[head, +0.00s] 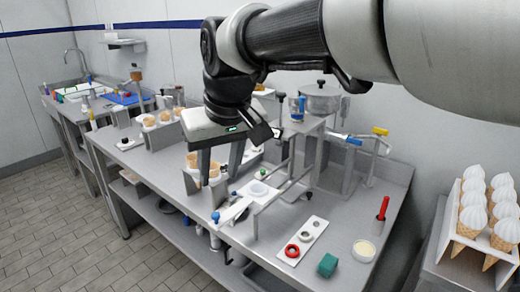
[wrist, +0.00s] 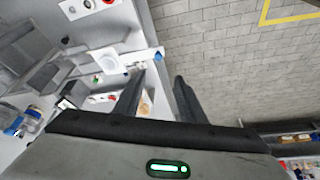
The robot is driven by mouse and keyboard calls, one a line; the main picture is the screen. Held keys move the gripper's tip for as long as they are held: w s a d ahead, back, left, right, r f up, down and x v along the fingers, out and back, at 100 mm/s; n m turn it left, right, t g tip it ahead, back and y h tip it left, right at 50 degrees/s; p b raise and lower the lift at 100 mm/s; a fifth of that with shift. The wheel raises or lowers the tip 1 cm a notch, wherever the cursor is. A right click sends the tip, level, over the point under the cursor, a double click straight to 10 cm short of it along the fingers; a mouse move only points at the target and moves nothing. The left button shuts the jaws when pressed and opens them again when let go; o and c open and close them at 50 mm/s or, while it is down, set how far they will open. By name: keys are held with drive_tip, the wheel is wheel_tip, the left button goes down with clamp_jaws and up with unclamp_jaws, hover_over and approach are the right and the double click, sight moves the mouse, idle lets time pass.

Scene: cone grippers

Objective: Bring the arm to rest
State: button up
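My gripper (head: 219,180) hangs from my arm over the front edge of the steel counter (head: 335,235) in the head view, with its fingers pointing down. It is left of the middle of the picture, in front of a holder with cones (head: 193,160). In the wrist view the two dark fingers of my gripper (wrist: 160,78) stand apart with nothing held between them. Part of the counter behind my gripper is hidden by it.
A white plate with a red ring (head: 292,251), a green block (head: 327,265) and a red-handled tool (head: 382,208) are on the counter. A rack of topped cones (head: 485,215) stands at the right. The tiled floor (head: 60,240) is clear at the left.

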drive_tip(key=shift+r, duration=0.2)
drive_tip(key=s+d+f+m+t+h, duration=0.1)
drive_tip(key=s+d+f+m, duration=0.1)
drive_tip(key=s+d, duration=0.5)
drive_tip(key=s+d+f+m+h, duration=0.1)
drive_tip(key=s+d+f+m, duration=0.2)
drive_tip(key=d, duration=0.7)
drive_tip(key=s+d+f+m+t, duration=0.15)
drive_tip(key=s+d, duration=0.25)
drive_tip(key=d, duration=0.5)
wheel_tip(320, 180, up, 13)
drive_tip(key=p, duration=1.3)
drive_tip(key=shift+p, duration=0.3)
drive_tip(key=shift+a+g, duration=0.1)
drive_tip(key=shift+g, duration=0.15)
